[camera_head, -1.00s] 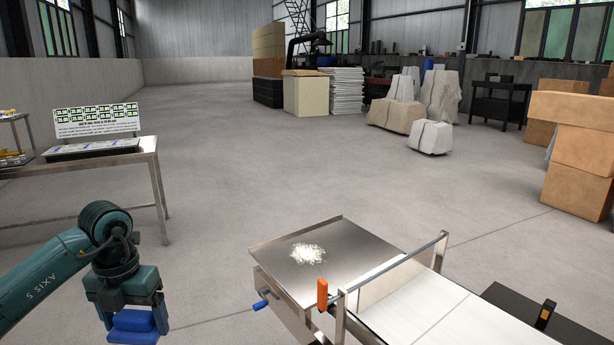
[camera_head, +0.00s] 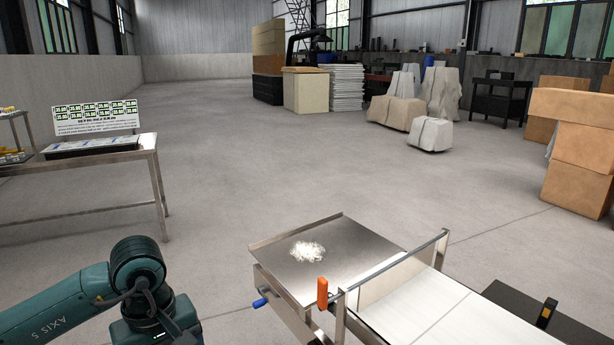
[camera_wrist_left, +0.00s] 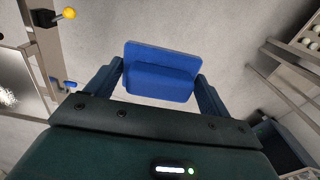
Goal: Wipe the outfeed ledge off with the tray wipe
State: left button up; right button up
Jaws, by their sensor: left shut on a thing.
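The outfeed ledge (camera_head: 345,245) is a bare metal plate at the machine's end, low centre in the head view. A patch of white flour (camera_head: 308,251) lies on it. In the left wrist view my left gripper (camera_wrist_left: 160,88) is shut on the blue tray wipe (camera_wrist_left: 162,60), gripping its block between both fingers. In the head view my left arm (camera_head: 140,285) is at the lower left, apart from the ledge; the fingers and the wipe are below the picture edge. My right gripper is not in view.
A blue knob (camera_head: 260,303) sticks out at the ledge's left side. A metal table (camera_head: 100,175) with a sign stands at left. Open floor lies beyond the ledge.

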pick_arm(q)
jog(key=m, duration=0.1)
jog(key=s+m, duration=0.1)
jog(key=d+m, duration=0.1)
jog(key=m, duration=0.1)
jog(key=shift+s+f, duration=0.15)
jog(key=shift+s, duration=0.1)
jog(key=m, duration=0.2)
jog(key=s+d+m, duration=0.1)
jog(key=shift+s+f+m, duration=0.1)
jog(key=shift+m, duration=0.3)
